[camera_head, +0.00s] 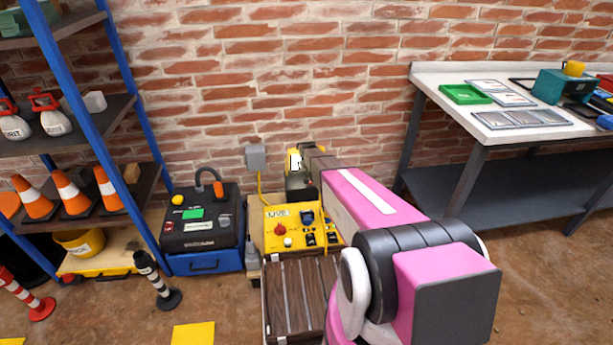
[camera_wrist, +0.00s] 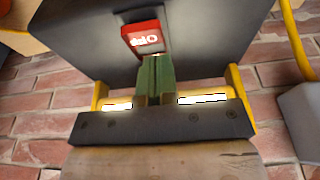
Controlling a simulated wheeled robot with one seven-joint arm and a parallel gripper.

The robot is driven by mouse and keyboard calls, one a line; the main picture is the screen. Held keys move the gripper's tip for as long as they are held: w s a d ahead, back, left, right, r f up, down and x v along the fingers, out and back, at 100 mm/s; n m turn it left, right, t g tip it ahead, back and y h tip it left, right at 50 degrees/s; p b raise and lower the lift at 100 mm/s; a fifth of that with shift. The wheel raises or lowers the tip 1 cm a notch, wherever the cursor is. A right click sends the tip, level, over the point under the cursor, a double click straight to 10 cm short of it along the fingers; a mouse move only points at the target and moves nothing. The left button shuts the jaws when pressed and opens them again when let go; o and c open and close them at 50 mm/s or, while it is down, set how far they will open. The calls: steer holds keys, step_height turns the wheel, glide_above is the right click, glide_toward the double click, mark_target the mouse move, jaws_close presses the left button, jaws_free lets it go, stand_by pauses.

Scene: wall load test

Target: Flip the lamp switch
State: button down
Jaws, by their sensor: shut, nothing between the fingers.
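In the wrist view, a red rocker switch (camera_wrist: 143,38) with white markings sits on a dark grey housing (camera_wrist: 88,40). My gripper (camera_wrist: 154,62) is shut, with its green fingers together and empty. The fingertips are at the lower edge of the switch; I cannot tell whether they touch it. Yellow frame parts and bright white strips show either side of the fingers, partly hidden by my gripper's body. In the head view, the yellow lamp (camera_head: 294,160) with a bright white face stands against the brick wall, partly hidden by my arm. The switch is hidden there.
A yellow control panel (camera_head: 283,215) with a red knob stands below the lamp. A black toolbox-like unit (camera_head: 200,230) is to its left, beside a blue shelf rack (camera_head: 128,80) holding cones. A workbench (camera_head: 500,135) stands at right. A grey wall box (camera_head: 256,156) has a yellow cable.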

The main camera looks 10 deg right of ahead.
steer(key=w+v, duration=0.3)
steer(key=v, duration=1)
steer(key=shift+r, duration=0.6)
steer(key=shift+s, duration=0.15)
